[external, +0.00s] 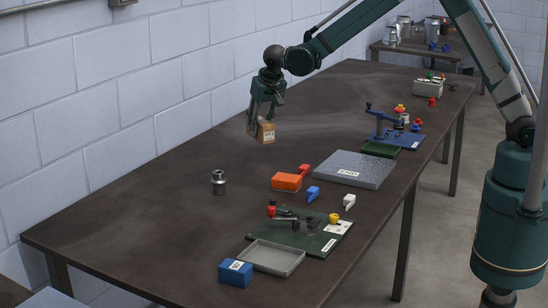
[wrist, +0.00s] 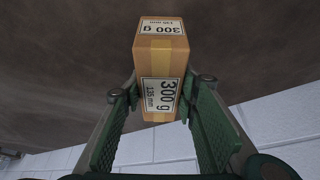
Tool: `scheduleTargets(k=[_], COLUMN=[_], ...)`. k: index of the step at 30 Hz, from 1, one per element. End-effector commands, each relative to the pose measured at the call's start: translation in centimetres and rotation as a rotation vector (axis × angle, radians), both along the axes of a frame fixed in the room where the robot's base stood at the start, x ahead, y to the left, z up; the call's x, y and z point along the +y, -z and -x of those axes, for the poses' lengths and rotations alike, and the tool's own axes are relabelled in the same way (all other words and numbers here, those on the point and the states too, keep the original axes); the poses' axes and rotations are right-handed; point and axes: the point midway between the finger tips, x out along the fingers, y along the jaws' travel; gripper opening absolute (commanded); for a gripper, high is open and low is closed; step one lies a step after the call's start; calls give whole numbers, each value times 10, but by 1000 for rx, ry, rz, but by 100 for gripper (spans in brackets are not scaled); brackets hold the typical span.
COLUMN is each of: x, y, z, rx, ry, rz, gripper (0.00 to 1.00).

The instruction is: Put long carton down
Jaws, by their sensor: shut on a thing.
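The long carton (external: 266,133) is a brown cardboard box with tape and white labels. In the wrist view the carton (wrist: 160,60) shows "300 g" and "135 mm" on two of its faces. My gripper (external: 259,122) points down and is shut on the carton, which hangs below the fingers above the back part of the dark table. In the wrist view the green finger pads (wrist: 158,105) stand on either side of the carton's near end. Whether the carton's lower end touches the table is hard to tell, but it looks raised.
A metal cylinder (external: 218,182), an orange box (external: 287,182) and a grey plate (external: 352,169) stand nearer the front. A grey tray (external: 276,258) and blue box (external: 235,273) are at the front. The table (external: 150,190) is bare to the left; a block wall (external: 120,110) runs behind.

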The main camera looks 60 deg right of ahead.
Motion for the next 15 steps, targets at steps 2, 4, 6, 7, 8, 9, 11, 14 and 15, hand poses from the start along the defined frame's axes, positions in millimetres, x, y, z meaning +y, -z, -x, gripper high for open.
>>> scheduleTargets(k=[2,4,6,7,8,9,11,14,15], x=[-20,-37,-59,-67,-77,-90,-110,-143,-155], y=[0,0,0,0,0,0,-1,-1,-1], z=[-2,-4,-5,-5,-6,-6,-6,-6,-5], rx=[0,0,0,0,0,0,0,0,0], ry=[16,31,48,56,63,74,90,117,126], rz=[0,0,1,1,1,1,1,0,0], gripper=[13,13,13,13,13,13,13,13,13])
